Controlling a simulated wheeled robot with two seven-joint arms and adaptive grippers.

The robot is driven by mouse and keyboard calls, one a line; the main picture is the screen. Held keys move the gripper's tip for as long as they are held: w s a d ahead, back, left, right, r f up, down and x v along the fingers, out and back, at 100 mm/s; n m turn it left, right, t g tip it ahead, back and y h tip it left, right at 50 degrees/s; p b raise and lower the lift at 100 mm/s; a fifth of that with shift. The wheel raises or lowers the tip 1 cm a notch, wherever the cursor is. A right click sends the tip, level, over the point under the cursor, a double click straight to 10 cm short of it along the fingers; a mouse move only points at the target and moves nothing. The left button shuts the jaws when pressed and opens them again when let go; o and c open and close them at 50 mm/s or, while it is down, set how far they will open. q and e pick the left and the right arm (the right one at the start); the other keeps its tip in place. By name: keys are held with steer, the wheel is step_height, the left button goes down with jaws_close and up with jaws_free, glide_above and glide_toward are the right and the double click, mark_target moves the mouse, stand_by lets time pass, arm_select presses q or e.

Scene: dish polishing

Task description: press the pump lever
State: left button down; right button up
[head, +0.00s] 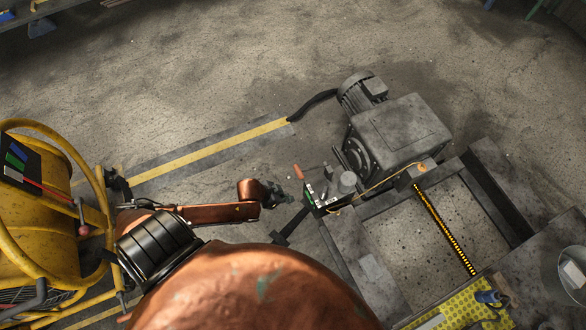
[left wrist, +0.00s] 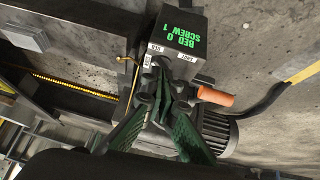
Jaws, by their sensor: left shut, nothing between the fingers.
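An orange-handled lever (head: 298,171) sticks out from the left side of the grey machine's small control box (head: 317,197). In the left wrist view the orange handle (left wrist: 215,96) lies just right of my fingers, and the box (left wrist: 180,40) shows green lettering. My left gripper (head: 285,197) is beside the box, just left of it and a little below the lever handle. In the left wrist view its dark green fingers (left wrist: 163,68) meet at the tips, shut and empty, in front of the box's face. I cannot tell whether they touch it. My right gripper is not in view.
A grey motor and housing (head: 400,130) stand behind the box, with a black cable (head: 312,103) to the left. A metal frame (head: 482,190) surrounds a floor opening at the right. A yellow machine (head: 40,235) stands at the left. Concrete floor is clear above.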

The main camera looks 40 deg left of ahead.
mark_target(298, 170)
arm_select(q)
steer(key=w+a+r+t+p, duration=0.1)
steer(key=w+a+r+t, duration=0.1)
steer(key=w+a+r, duration=0.5)
steer(key=w+a, duration=0.2)
steer(key=w, duration=0.1)
steer(key=shift+w+a+p, duration=0.25)
steer(key=shift+a+p, duration=0.05)
steer(key=shift+a, duration=0.05)
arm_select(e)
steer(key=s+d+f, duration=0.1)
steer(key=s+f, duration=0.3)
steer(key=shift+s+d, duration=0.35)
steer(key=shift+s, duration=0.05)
